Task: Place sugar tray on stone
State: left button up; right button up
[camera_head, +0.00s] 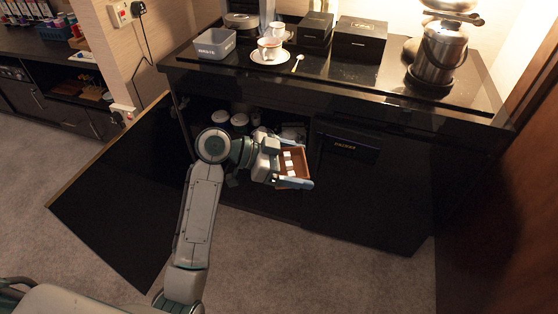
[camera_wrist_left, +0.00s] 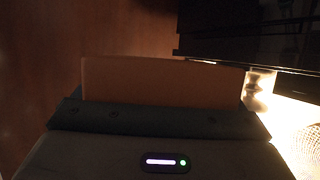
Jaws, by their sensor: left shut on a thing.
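My left gripper (camera_head: 283,168) is shut on a small brown sugar tray (camera_head: 303,164) with white packets in it. It holds the tray in front of the open minibar cabinet, below the level of the counter. In the left wrist view the tray shows as a flat orange-brown panel (camera_wrist_left: 160,82) across the jaws. The dark, glossy stone top (camera_head: 330,87) of the cabinet is above and behind the tray, apart from it. My right gripper is not in view.
On the counter stand a grey bin (camera_head: 214,44), a cup on a saucer (camera_head: 270,57), a spoon (camera_head: 298,62), black boxes (camera_head: 360,40) and a steel ice bucket (camera_head: 438,55). The open cabinet door (camera_head: 125,190) spreads left. Cups (camera_head: 240,120) stand inside. The front counter strip looks clear.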

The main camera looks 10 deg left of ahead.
pick_arm(q)
jog(key=shift+s+d+r+m+g+h, duration=0.15)
jog(key=shift+d+m+g+h, duration=0.25)
jog(key=shift+d+m+g, duration=1.2)
